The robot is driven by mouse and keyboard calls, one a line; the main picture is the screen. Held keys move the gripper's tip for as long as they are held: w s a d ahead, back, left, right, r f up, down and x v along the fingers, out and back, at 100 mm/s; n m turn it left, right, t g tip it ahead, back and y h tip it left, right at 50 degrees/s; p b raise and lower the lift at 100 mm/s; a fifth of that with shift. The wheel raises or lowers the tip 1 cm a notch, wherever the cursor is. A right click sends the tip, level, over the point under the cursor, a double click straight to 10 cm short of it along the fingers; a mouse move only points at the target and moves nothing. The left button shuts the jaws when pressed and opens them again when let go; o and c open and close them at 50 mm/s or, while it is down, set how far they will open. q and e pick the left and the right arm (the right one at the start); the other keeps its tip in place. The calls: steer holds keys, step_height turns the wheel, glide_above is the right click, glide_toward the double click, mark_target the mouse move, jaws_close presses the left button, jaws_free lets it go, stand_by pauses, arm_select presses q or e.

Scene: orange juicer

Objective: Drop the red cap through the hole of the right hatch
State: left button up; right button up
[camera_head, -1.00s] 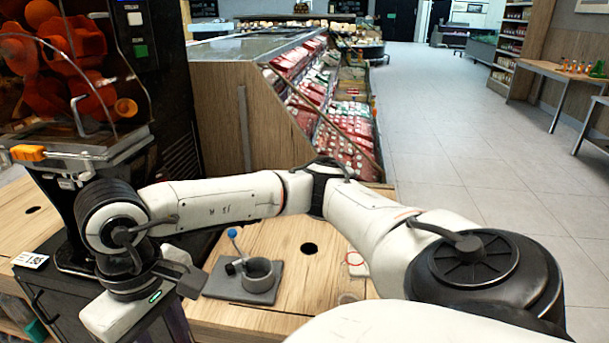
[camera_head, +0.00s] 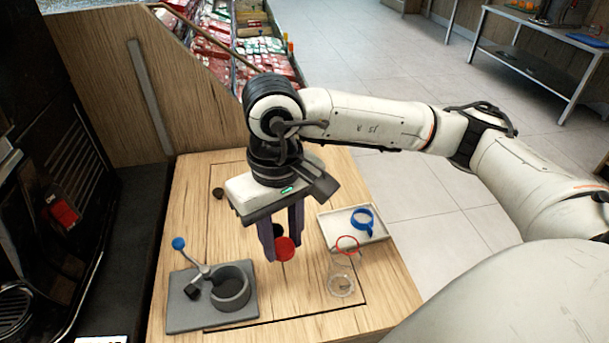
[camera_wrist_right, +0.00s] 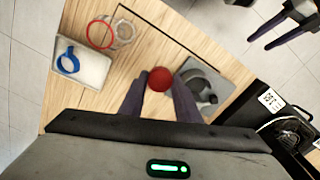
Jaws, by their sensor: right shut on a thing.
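My right gripper (camera_head: 283,250) is shut on the red cap (camera_head: 285,249) above the wooden counter. In the right wrist view the red cap (camera_wrist_right: 160,79) sits between the two dark fingertips. My left gripper (camera_wrist_right: 273,33) shows at the top right of the right wrist view, fingers apart and seemingly empty.
A grey stand (camera_head: 213,300) with a round cup and a blue-knobbed tool is at left. A clear container (camera_head: 341,285) with a red ring (camera_head: 347,245) stands at right. A white tray (camera_head: 335,228) holds a blue ring (camera_head: 362,220).

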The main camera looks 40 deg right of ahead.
arm_select(q)
steer(key=shift+o, duration=0.3)
steer(key=shift+w+d+r+p, duration=0.2)
steer(key=shift+r+p, duration=0.4)
steer(key=shift+p, duration=0.15)
steer(key=shift+w+f+b, duration=0.15)
steer(key=shift+f+b, duration=0.25)
steer(key=shift+b, duration=0.25)
arm_select(e)
steer(key=w+d+f+m, duration=0.3)
steer(key=w+f+m, duration=0.2)
steer(key=w, duration=0.2)
steer(key=w+d+f+m, duration=0.3)
steer(key=w+f+m, duration=0.2)
steer(key=w, duration=0.2)
steer(key=shift+d+f+m, duration=0.15)
steer(key=shift+f+m, duration=0.1)
steer(key=shift+m, duration=0.05)
arm_select(q)
steer(key=shift+s+f+b, duration=0.35)
steer(key=shift+f+b, duration=0.05)
steer(key=shift+f, duration=0.3)
arm_select(e)
steer(key=shift+f, duration=0.4)
arm_select(q)
steer(key=shift+w+f+b, duration=0.1)
steer(key=shift+f+b, duration=0.3)
steer(key=shift+b, duration=0.1)
arm_select(e)
steer(key=shift+f, duration=0.4)
